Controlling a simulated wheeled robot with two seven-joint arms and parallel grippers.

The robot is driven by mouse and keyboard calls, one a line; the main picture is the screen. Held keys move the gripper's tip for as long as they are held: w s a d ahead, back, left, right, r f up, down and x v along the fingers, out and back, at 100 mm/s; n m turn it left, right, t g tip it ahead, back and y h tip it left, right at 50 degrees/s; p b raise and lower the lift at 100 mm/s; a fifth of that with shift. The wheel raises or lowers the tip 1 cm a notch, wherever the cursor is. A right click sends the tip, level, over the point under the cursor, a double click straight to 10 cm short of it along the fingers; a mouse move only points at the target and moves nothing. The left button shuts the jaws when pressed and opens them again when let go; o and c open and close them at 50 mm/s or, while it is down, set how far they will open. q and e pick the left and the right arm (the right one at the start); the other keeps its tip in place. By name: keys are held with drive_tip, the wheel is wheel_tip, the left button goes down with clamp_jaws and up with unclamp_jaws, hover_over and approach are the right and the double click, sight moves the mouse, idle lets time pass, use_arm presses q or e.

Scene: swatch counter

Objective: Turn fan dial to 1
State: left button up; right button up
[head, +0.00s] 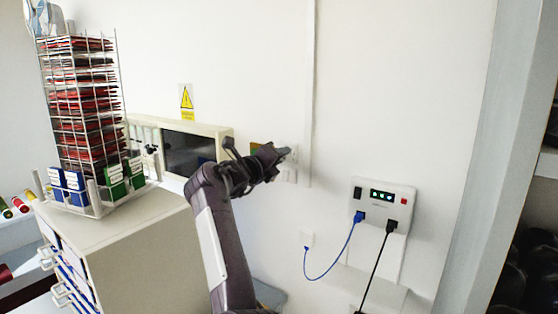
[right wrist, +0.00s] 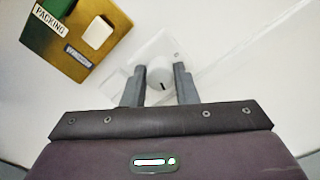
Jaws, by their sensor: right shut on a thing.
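The fan dial (right wrist: 160,73) is a small round white knob on a pale square plate (right wrist: 150,58) on the wall, in the right wrist view. A short dark mark on it points toward the bottom of that picture. No numbers are legible around it. My right gripper (right wrist: 159,82) has one finger on each side of the knob and is shut on it. In the head view my right gripper (head: 284,153) reaches the wall and largely hides the dial. My left gripper is not in view.
A brass plate (right wrist: 60,50) labelled PACKING, with a white switch (right wrist: 97,33), is beside the dial. A cabinet (head: 130,235) with a swatch rack (head: 85,110) stands left. A wall panel (head: 383,203) with blue and black cables is to the right.

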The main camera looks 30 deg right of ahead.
drive_tip(key=n+b, duration=0.1)
drive_tip(key=n, duration=1.3)
drive_tip(key=shift+f, duration=0.2)
drive_tip(key=shift+n, duration=0.3)
drive_tip(key=o, duration=1)
drive_tip(key=shift+d, duration=0.1)
drive_tip(key=shift+r, duration=0.1)
